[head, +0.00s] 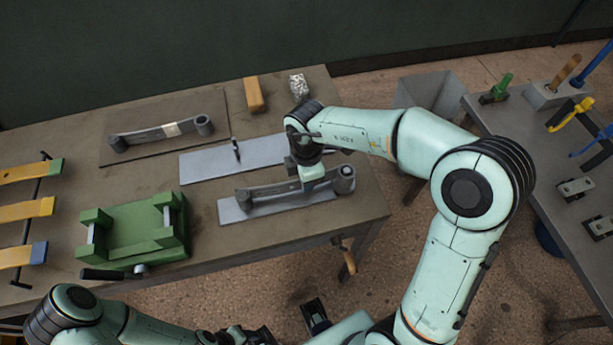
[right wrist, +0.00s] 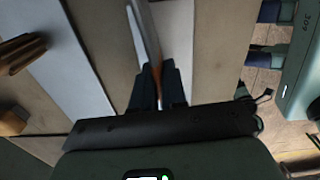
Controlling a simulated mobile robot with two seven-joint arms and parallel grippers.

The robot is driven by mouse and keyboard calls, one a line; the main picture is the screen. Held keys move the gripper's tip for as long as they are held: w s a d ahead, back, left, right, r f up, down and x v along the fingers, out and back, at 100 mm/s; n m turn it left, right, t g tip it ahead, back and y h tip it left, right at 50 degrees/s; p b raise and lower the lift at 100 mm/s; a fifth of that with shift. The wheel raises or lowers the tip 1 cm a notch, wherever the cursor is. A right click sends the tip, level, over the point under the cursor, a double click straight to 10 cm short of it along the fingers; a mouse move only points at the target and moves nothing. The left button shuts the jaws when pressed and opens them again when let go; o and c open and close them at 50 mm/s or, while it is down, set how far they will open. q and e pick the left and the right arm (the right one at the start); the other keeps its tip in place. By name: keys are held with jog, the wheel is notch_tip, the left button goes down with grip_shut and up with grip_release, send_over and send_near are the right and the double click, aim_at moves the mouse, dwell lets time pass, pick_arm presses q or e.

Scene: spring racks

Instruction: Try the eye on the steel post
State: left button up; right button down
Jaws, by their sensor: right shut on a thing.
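A grey leaf spring (head: 280,190) with a rolled eye at each end is over a pale plate (head: 235,211) near the front of the bench. My right gripper (head: 312,172) is shut on it right of its middle; the held leaf (right wrist: 143,35) shows edge-on between the fingers in the right wrist view. Its right eye has a bright round spot on top; whether that is a post inside is unclear. A thin dark upright, perhaps the steel post (head: 237,150), stands on another pale plate (head: 205,165) behind. My left gripper (head: 245,335) is at the bottom edge, its fingers unclear.
A second leaf spring (head: 155,134) lies on a dark board at the back left. A green fixture (head: 135,230) stands at the front left, beside several yellow leaves (head: 30,208). A wooden block (head: 253,95) and a speckled block (head: 298,85) sit at the back. A tool table (head: 530,150) is at right.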

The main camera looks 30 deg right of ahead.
pick_arm(q)
jog(key=shift+f, duration=0.15)
pick_arm(e)
jog(key=shift+f, duration=0.3)
jog(key=c, duration=1.1)
grip_release()
pick_arm(q)
jog(key=r+p, duration=0.1)
jog(key=w+r+p, duration=0.1)
jog(key=r, duration=0.1)
jog(key=shift+w+r+p, duration=0.15)
jog(key=shift+w+p, duration=0.05)
jog(key=shift+p, duration=0.1)
pick_arm(e)
notch_tip(320, 180, up, 13)
jog(key=shift+r, duration=0.2)
